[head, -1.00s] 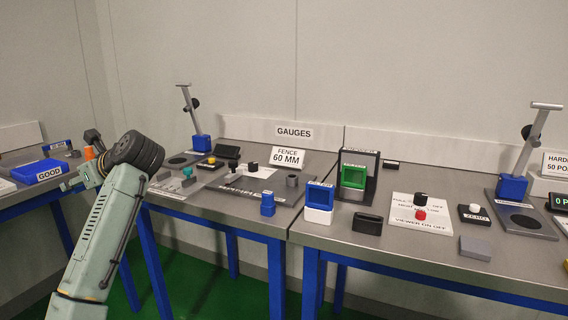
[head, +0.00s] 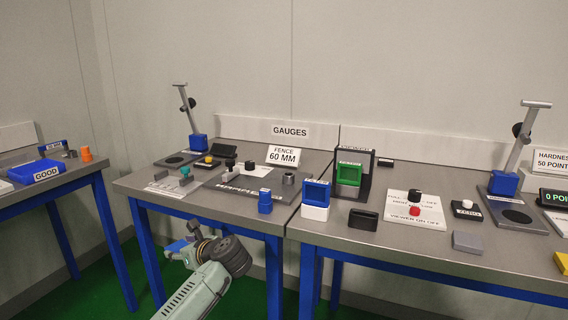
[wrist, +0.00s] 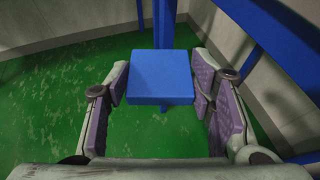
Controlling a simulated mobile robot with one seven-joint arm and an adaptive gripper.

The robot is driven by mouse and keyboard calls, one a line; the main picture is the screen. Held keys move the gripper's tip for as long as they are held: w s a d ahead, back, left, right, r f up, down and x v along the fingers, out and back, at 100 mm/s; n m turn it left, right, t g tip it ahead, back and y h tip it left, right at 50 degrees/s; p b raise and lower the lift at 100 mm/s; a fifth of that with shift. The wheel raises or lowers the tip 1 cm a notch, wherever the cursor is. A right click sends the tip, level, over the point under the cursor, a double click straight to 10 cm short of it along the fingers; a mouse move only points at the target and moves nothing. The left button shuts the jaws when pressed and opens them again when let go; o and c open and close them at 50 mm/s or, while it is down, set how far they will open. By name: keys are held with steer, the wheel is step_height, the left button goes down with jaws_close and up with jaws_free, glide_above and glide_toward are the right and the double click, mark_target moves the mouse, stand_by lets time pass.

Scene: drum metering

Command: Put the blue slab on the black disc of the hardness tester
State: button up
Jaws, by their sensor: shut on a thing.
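The blue slab (wrist: 160,78) is held between the two finger pads of my gripper (wrist: 160,95) in the wrist view, with the green floor beneath it. In the head view my gripper (head: 176,250) is low, in front of the middle table's legs and below its top; the slab is hard to make out there. The hardness tester (head: 506,183) stands on the right table, with a slanted grey arm and blue block. Its black disc (head: 517,216) lies on a dark base plate and looks bare.
A similar stand (head: 197,143) with a dark disc (head: 174,160) is on the middle table. The right table's front holds a grey block (head: 467,241), a black block (head: 363,219) and a white button plate (head: 414,212). Blue table legs (head: 152,262) stand near my gripper.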

steer(key=s+d+f+m+t+h, duration=0.1)
steer(key=s+d+f, duration=0.3)
steer(key=d+f, duration=0.4)
steer(key=s+d+f+m+t+h, duration=0.2)
steer(key=s+d+f, duration=0.3)
steer(key=d+f, duration=0.4)
steer(key=s+d+f+m+t+h, duration=0.1)
steer(key=s+d+f+m+h, duration=0.2)
steer(key=d+f, duration=0.5)
steer(key=shift+s+d+f+m, duration=0.35)
steer(key=shift+s+d, duration=0.55)
steer(key=shift+d, duration=0.35)
